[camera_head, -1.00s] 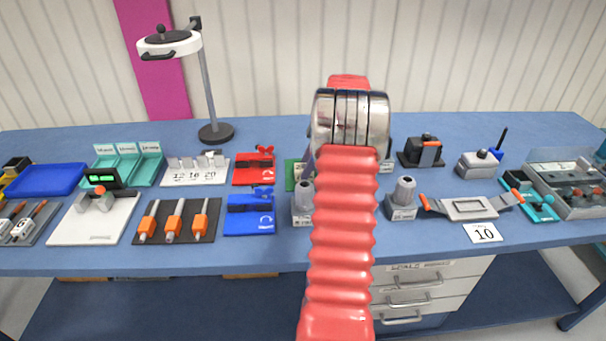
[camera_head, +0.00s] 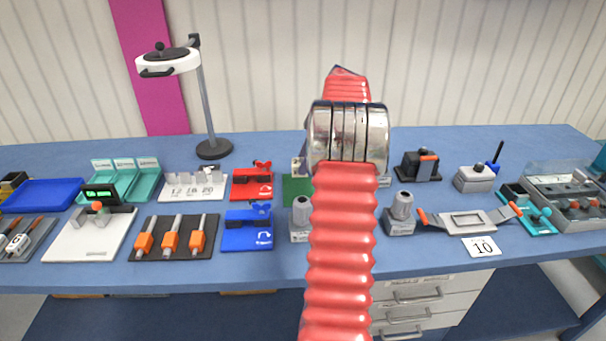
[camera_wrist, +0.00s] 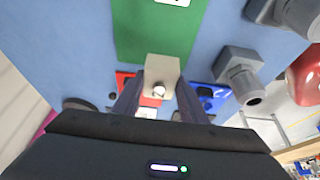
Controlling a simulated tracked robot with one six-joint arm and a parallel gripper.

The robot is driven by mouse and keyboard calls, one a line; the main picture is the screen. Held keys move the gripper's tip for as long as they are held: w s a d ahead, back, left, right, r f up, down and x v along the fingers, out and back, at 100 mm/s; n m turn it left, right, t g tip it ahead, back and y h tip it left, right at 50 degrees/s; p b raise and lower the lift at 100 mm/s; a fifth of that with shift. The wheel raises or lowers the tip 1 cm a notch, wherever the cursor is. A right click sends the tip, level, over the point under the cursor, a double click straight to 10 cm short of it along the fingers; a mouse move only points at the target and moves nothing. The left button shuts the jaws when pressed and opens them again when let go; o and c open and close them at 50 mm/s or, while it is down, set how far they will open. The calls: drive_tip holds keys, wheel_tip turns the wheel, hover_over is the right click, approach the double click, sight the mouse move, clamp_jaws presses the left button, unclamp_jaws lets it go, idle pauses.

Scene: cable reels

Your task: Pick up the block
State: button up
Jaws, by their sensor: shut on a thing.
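The block (camera_wrist: 161,70) is pale beige, with a round metal-looking knob or hole on the face toward the wrist camera. In the wrist view my gripper (camera_wrist: 160,84) is shut on it, one dark finger on each side. The green mat (camera_wrist: 150,32) lies behind the block in that view. In the head view the green mat (camera_head: 296,191) shows left of my arm, with a small pale shape at its back edge. My gripper is hidden behind my red arm there.
A red fixture (camera_head: 252,184) and a blue fixture (camera_head: 248,230) stand left of the mat. Grey sockets (camera_head: 400,214) stand near the front. A lamp (camera_head: 213,148) rises at the back left. The blue bench (camera_head: 340,262) has clear strips at front and back.

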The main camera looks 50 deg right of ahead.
drive_tip(key=shift+r, duration=1.15)
drive_tip(key=shift+w+a, duration=0.2)
drive_tip(key=shift+w, duration=0.05)
drive_tip(key=w+a+r+m, duration=0.1)
drive_tip(key=w+a, duration=0.7)
drive_tip(key=a, duration=0.3)
drive_tip(key=w+a+m, duration=0.1)
drive_tip(key=w+a, duration=0.7)
drive_tip(key=a, duration=0.3)
drive_tip(key=w+a+m, duration=0.1)
drive_tip(key=w+a, duration=0.1)
drive_tip(key=a, duration=1.2)
drive_tip(key=w+a+r+m+t+h, duration=0.1)
drive_tip(key=w+a, duration=0.1)
drive_tip(key=a, duration=1.2)
drive_tip(key=shift+w+a+r+m, duration=0.15)
drive_tip(key=shift+w+r+m, duration=0.15)
drive_tip(key=shift+m, duration=0.1)
